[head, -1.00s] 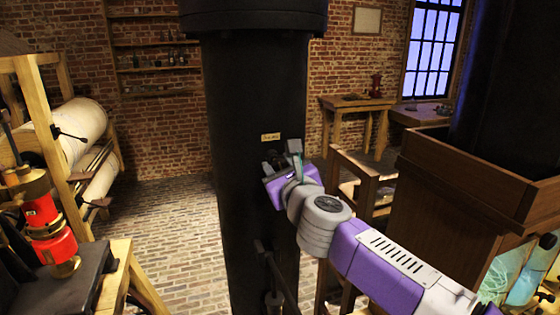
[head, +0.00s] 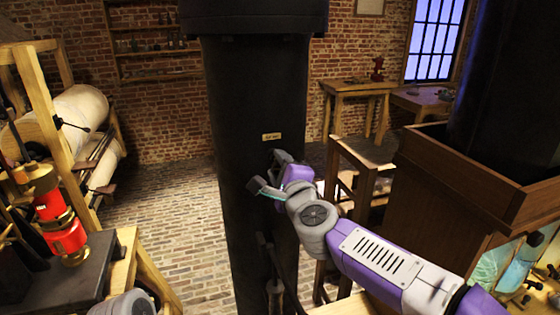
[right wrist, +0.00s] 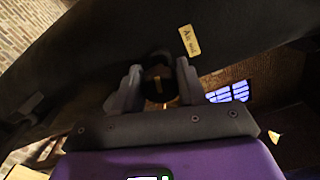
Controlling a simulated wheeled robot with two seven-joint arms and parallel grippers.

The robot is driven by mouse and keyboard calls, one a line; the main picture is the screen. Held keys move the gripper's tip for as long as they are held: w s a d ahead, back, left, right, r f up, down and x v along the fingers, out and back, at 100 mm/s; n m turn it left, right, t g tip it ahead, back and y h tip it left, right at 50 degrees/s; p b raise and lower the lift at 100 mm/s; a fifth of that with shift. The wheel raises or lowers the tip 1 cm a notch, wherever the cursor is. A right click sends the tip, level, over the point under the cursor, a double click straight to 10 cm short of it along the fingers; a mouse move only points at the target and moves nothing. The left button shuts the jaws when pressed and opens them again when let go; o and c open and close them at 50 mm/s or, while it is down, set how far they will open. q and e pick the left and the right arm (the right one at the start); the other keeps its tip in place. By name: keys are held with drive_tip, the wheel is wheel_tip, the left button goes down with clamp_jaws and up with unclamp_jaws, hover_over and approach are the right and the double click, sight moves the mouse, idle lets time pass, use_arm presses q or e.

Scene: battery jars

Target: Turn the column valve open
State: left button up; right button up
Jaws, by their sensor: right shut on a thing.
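A tall black column (head: 255,105) stands in the middle of the head view, with a small tan label (head: 271,137) on it. The label also shows in the right wrist view (right wrist: 190,40). Just below the label is the column valve, mostly hidden in the head view by my right gripper (head: 272,172). In the right wrist view the valve (right wrist: 158,84) is a dark round knob with a thin brass-coloured line. It sits between the two grey fingers of my right gripper, which is shut on it. My left gripper is not in view.
A wooden casing (head: 465,180) stands at the right, close to my right arm. A dark bench with a red and brass device (head: 62,225) is at the left. A wooden stand (head: 362,155) is behind my arm. Brick floor (head: 165,230) is clear left of the column.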

drive_tip(key=shift+r+n+p, duration=0.15)
drive_tip(key=shift+n+p, duration=0.5)
drive_tip(key=shift+n, duration=0.95)
drive_tip(key=o, duration=1)
drive_tip(key=shift+a, duration=0.1)
drive_tip(key=shift+f, duration=0.2)
drive_tip(key=shift+s, duration=0.1)
drive_tip(key=v, duration=0.7)
drive_tip(key=shift+s+r, duration=0.1)
drive_tip(key=shift+s, duration=0.1)
